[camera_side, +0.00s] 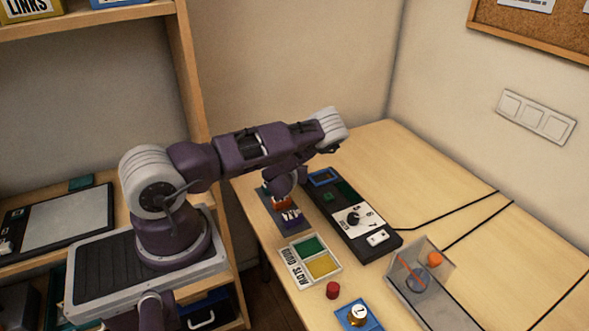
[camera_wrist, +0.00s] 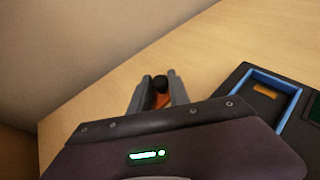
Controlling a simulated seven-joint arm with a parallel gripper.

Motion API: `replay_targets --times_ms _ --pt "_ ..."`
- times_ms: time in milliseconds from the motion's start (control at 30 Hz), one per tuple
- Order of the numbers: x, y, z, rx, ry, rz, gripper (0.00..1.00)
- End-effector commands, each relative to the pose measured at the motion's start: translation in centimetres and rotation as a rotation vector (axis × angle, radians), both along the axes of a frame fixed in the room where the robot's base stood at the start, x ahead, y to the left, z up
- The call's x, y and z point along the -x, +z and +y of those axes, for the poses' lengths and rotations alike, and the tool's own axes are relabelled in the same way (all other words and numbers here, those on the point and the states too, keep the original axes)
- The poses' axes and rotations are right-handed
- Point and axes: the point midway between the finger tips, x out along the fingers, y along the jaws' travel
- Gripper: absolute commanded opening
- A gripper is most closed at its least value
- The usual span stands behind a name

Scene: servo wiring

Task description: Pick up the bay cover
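In the side view my gripper is low over the dark grey mat (camera_side: 292,226) at the table's left edge, with orange (camera_side: 277,203) showing beneath my wrist. A small purple and white part (camera_side: 291,217) shows there too, partly unclear. A blue-rimmed bay (camera_wrist: 270,92) is open in the black console.
The black console (camera_side: 340,208) with a dial lies right of the mat. A tray with green and yellow pads (camera_side: 312,262), a red cylinder (camera_side: 333,290), a blue block (camera_side: 358,316) and a clear-walled bin (camera_side: 420,276) stand nearer. The back right table is clear except for cables.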

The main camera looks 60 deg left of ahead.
Motion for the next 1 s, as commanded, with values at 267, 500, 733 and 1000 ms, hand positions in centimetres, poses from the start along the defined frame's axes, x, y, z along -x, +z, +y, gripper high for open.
replay_targets --times_ms 267,500,733,1000 --pt "0.0 0.0 0.0 0.001 0.0 -0.001 0.0" --pt "-0.1 2.4 0.0 -0.002 -0.001 -0.002 0.0" --pt "-0.1 8.1 -0.1 0.0 0.0 -0.003 0.0" --pt "-2.8 11.9 -5.0 -0.011 -0.007 -0.005 0.0"
